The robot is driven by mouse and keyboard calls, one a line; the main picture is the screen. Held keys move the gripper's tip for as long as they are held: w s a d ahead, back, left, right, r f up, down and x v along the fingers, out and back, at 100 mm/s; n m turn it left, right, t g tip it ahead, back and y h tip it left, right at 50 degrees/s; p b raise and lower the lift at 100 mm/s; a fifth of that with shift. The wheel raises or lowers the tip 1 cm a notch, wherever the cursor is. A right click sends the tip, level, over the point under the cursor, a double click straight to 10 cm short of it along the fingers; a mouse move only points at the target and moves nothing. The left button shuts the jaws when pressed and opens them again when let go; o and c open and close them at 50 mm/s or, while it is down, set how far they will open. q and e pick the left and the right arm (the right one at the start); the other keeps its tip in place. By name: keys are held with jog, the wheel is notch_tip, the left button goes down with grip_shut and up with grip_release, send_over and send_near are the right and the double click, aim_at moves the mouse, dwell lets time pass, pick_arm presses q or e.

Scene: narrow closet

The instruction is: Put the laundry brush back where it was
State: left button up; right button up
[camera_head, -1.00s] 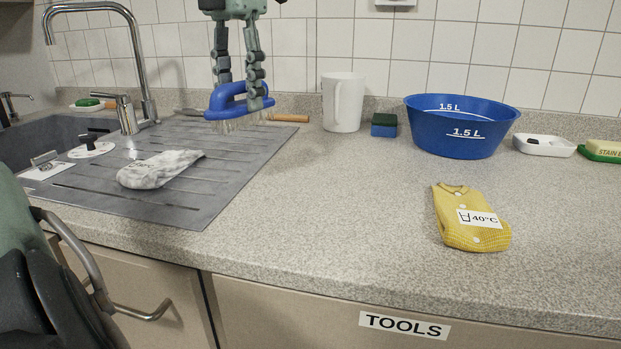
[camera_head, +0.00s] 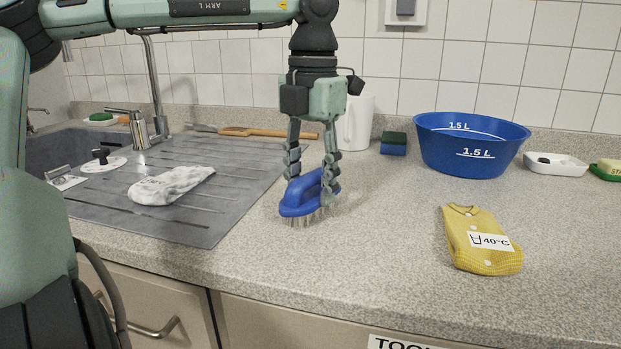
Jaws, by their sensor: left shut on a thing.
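The blue laundry brush (camera_head: 298,201) has pale bristles pointing down. My left gripper (camera_head: 314,180) reaches down from above and is shut on the brush's handle. The brush is over the speckled countertop (camera_head: 370,230), just right of the drainboard's edge. Its bristles are at or close to the counter surface; I cannot tell whether they touch. My right gripper is not in view.
Left is the grey drainboard (camera_head: 190,228) with a whitish cloth bundle (camera_head: 170,185). Behind are a wooden-handled tool (camera_head: 262,132), a white jug (camera_head: 357,125), a sponge (camera_head: 393,144) and a blue basin (camera_head: 470,145). A folded yellow garment (camera_head: 480,240) lies right. Counter between is clear.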

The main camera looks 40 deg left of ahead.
aim_at(312, 175)
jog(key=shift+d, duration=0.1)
pick_arm(q)
jog(key=shift+f, duration=0.1)
jog(key=o, duration=1.1)
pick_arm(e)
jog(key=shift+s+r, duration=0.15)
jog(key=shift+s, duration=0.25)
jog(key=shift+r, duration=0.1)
pick_arm(q)
jog(key=shift+r, duration=0.4)
notch_tip(312, 175, up, 12)
jog(key=shift+d+f+p, duration=0.15)
jog(key=shift+f+p, duration=0.05)
jog(key=shift+p, duration=0.15)
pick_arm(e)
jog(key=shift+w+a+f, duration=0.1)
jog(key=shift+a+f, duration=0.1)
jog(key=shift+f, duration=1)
